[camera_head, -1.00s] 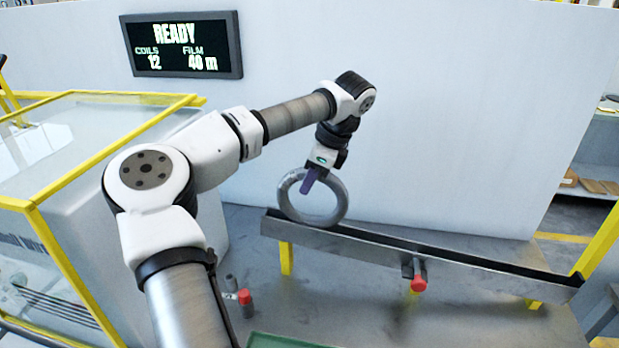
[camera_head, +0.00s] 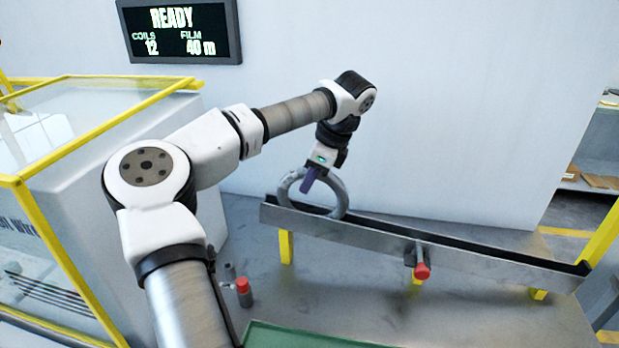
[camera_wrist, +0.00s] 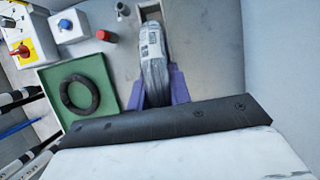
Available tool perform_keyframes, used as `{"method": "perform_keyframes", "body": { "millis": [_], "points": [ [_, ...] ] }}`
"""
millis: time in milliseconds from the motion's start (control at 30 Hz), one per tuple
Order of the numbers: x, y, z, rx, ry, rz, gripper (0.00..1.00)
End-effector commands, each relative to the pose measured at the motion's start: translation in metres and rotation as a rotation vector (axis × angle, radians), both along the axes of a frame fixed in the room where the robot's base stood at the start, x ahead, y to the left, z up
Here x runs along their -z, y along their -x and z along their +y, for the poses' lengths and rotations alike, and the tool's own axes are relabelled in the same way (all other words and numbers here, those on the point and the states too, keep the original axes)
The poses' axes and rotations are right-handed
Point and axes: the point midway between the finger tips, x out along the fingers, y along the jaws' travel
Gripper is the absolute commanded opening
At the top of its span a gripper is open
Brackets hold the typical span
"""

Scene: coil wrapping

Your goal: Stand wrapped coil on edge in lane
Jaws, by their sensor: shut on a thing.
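The wrapped coil (camera_head: 342,196), a grey ring, stands upright on edge with its lower part down between the walls of the metal lane (camera_head: 420,253), at the lane's left end. My gripper (camera_head: 307,182) is shut on the coil's upper rim. In the wrist view the coil (camera_wrist: 154,65) is seen edge-on, with a printed label, between the purple fingers of my gripper (camera_wrist: 160,92). The front wall of the lane hides the coil's bottom, so I cannot tell whether it touches the lane floor.
The lane slopes down to the right, with a red-ended part (camera_head: 421,271) on its front. A green tray (camera_wrist: 108,65) holds a dark ring (camera_wrist: 80,94). A small red-topped cylinder (camera_head: 244,291) stands left of the lane. A yellow-framed enclosure (camera_head: 60,248) is at left.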

Motion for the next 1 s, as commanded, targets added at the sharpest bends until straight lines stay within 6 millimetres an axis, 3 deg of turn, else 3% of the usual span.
{"method": "perform_keyframes", "body": {
  "millis": [733,767,933,1000],
  "points": [
    [0.0104,-0.0002,0.0000,0.000,-0.001,-0.002,0.00],
    [0.0098,-0.0002,-0.0001,0.000,-0.001,-0.002,0.22],
    [0.0099,-0.0001,0.0000,0.000,0.000,-0.001,0.45],
    [0.0101,-0.0001,0.0000,0.000,0.000,-0.001,0.45]
  ]
}}
